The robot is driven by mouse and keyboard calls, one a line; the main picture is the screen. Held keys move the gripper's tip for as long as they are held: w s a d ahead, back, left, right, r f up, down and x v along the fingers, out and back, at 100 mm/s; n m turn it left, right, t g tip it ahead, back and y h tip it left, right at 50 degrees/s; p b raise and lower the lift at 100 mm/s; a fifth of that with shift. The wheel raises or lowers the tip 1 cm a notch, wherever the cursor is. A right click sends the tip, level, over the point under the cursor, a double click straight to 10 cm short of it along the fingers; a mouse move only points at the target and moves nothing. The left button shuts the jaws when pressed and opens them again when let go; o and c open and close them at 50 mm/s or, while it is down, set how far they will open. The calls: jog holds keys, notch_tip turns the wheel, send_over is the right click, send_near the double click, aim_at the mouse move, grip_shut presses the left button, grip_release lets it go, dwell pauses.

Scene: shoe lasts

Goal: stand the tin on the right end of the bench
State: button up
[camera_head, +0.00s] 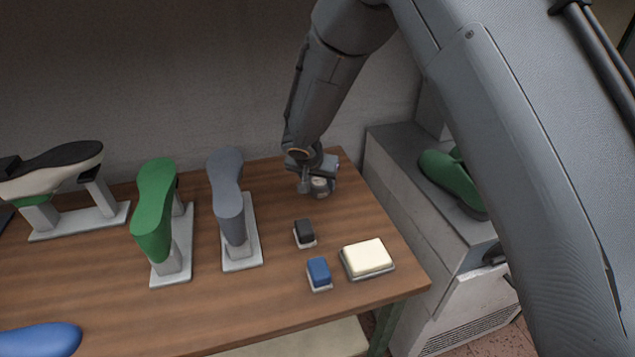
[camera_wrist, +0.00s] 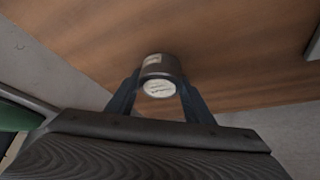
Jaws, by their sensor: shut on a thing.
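The tin (camera_wrist: 160,70) is a small round dark-metal can with a pale lettered label on its end. In the wrist view it sits between the two fingers of my gripper (camera_wrist: 157,92), which is shut on it. In the head view my gripper (camera_head: 318,186) is at the back right of the wooden bench (camera_head: 280,318), with the tin (camera_head: 320,184) partly hidden by the fingers. I cannot tell whether the tin touches the bench top.
A black brush (camera_head: 304,232), a blue brush (camera_head: 319,272) and a cream block in a tray (camera_head: 367,257) lie in front of my gripper. Grey (camera_head: 228,200) and green (camera_head: 155,215) lasts stand to the left. A grey cabinet (camera_head: 405,190) stands beyond the bench's right edge.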

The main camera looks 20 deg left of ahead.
jog(key=o, duration=1.1)
jog(key=shift+r+p, duration=0.15)
jog(key=shift+p, duration=0.15)
jog(key=shift+s+r, duration=0.1)
jog(key=shift+r, duration=0.15)
jog(key=b+v, duration=0.3)
jog(key=v, duration=0.8)
jog(key=shift+s+r+b, duration=0.15)
jog(key=shift+r+b, duration=0.05)
jog(key=shift+b, duration=0.1)
jog(key=shift+d, duration=0.15)
